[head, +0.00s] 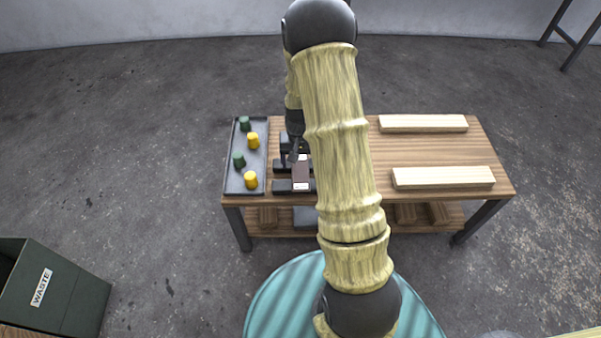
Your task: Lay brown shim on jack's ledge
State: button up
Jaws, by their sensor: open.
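A brown shim (301,172) with a pale patch at its near end is on the left part of the wooden table, by several black pieces. It appears to lie over or against the nearest black block (282,187); I cannot tell exactly what bears it. My gripper (293,158) points down right beside the shim's far left end, small and dark in this view. Its jaws are open, and whether they touch the shim is unclear. The jack and its ledge cannot be told apart surely among the black pieces; my arm hides the area to their right.
A dark tray (231,172) with green and yellow pegs lies at the table's left end. Two pale wooden beams (443,177) (423,123) lie on the right. Bare tabletop (430,150) shows between them. A waste bin (75,290) stands at lower left.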

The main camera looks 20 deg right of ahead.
aim_at(301, 174)
notch_tip(301, 174, down, 5)
jog(key=shift+d+f+b, duration=0.1)
jog(key=shift+b, duration=1.05)
jog(key=c, duration=1.1)
notch_tip(301, 174, up, 10)
jog(key=p, duration=0.4)
jog(key=shift+c, duration=0.2)
jog(key=w+a+f+n, duration=0.2)
jog(key=a+f+n, duration=0.15)
jog(key=a, duration=0.55)
notch_tip(301, 174, up, 26)
jog(key=s+a+n+p, duration=0.1)
jog(key=s+p, duration=0.1)
jog(key=p, duration=3.3)
jog(key=shift+s+f, duration=0.2)
jog(key=shift+s, duration=0.1)
